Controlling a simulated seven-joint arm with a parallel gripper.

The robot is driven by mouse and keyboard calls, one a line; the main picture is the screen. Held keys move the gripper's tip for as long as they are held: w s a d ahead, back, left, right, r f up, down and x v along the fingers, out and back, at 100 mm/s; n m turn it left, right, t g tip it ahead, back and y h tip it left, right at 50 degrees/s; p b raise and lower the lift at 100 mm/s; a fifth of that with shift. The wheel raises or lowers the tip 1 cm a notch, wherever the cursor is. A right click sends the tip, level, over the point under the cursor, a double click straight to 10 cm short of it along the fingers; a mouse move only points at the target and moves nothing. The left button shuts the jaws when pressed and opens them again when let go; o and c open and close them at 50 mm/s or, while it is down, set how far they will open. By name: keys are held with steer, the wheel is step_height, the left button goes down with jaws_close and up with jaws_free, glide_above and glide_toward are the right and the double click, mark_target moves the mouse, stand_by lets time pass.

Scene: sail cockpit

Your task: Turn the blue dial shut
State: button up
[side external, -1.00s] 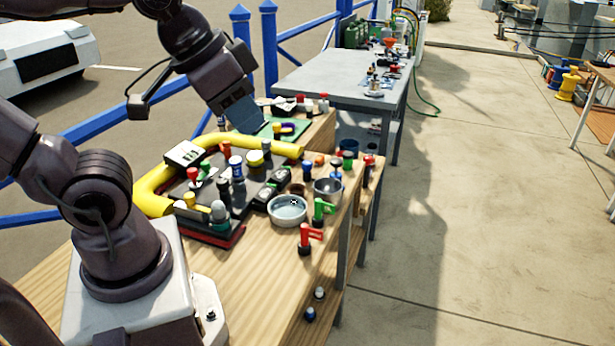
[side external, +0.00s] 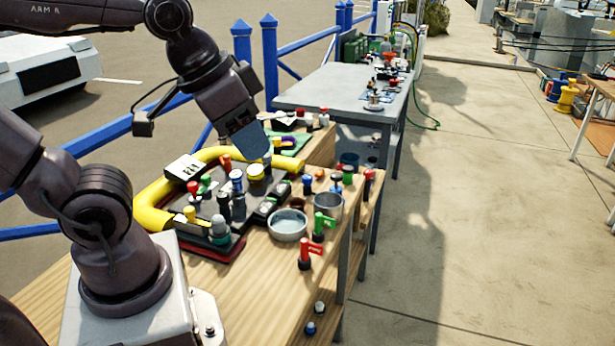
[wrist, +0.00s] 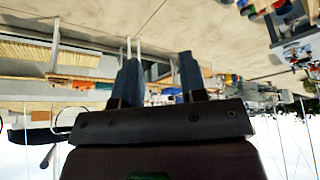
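Several small blue-topped parts stand on the wooden bench. My gripper (side external: 251,142) points down above the back of the bench, near the yellow tube's right end and behind the black tray. It looks apart from the bench parts. In the wrist view my gripper (wrist: 160,77) has its two dark fingers spread with an empty gap between them. No blue dial is clear there.
The yellow tube (side external: 150,213) curves around the black tray, which is crowded with upright knobs and bottles. A pale bowl (side external: 288,224), a metal cup (side external: 327,204) and a red-handled valve (side external: 307,252) stand at the front right. The grey table (side external: 335,92) is behind. Bare wood lies front left.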

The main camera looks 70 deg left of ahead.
steer(key=shift+o, duration=1.2)
steer(key=w+a+f+n+g, duration=0.1)
steer(key=w+a+f+g, duration=0.1)
steer(key=w+a+f, duration=0.1)
steer(key=shift+w+f+n+g, duration=0.3)
steer(key=shift+w+n, duration=0.1)
steer(key=shift+w, duration=0.4)
steer(key=n+g+y, duration=0.3)
steer(key=n+y, duration=0.2)
steer(key=n, duration=1.1)
glide_toward(307, 177)
steer(key=shift+h, duration=0.3)
steer(key=x, duration=0.9)
steer(key=shift+w+a, duration=0.1)
steer(key=shift+a, duration=0.3)
steer(key=c, duration=0.9)
